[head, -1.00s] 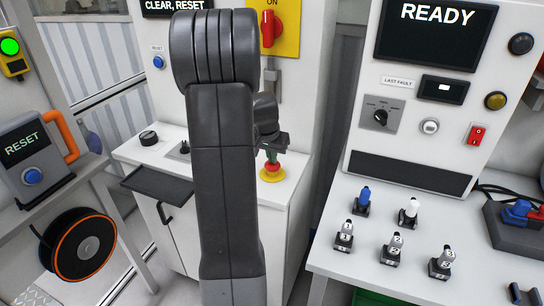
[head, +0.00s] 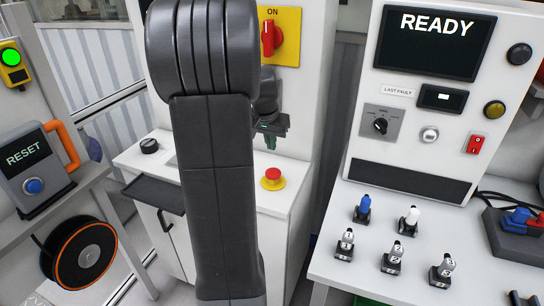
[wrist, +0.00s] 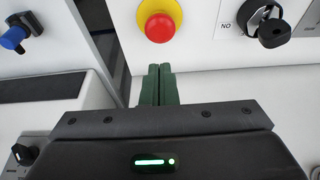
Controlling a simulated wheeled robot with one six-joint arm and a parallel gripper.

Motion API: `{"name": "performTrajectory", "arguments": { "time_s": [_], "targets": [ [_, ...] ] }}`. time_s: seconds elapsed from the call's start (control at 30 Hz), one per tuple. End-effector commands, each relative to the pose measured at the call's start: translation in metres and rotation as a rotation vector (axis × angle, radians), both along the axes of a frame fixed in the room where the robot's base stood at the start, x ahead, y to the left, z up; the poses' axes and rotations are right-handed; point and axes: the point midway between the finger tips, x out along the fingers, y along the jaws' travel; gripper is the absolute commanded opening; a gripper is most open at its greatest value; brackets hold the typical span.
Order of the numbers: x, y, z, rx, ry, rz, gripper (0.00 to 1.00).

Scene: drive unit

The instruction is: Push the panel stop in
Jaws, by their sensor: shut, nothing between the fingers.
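The panel stop (head: 272,179) is a red mushroom button on a yellow round base, on the white ledge of the middle cabinet. In the wrist view the red stop (wrist: 160,25) is at the top centre, just beyond my fingertips. My gripper (head: 272,146) is above the stop in the head view, with a visible gap between them. In the wrist view its two green fingers (wrist: 159,70) are shut together and empty. I cannot tell how deep the button sits.
A black knob (head: 149,145) is on the same ledge, left of my arm. A red rotary switch (head: 268,36) is on the cabinet above.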

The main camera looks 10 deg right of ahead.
Motion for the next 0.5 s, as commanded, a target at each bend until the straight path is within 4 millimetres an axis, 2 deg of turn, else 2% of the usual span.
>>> {"name": "performTrajectory", "arguments": {
  "time_s": [0.1,0.2,0.5],
  "targets": [
    [-0.004,0.003,0.02,-0.001,-0.004,0.001,0.0],
    [-0.006,0.005,0.031,0.0,-0.004,0.001,0.0],
    [-0.009,0.006,0.039,0.0,-0.002,0.0,0.0]
  ]
}}
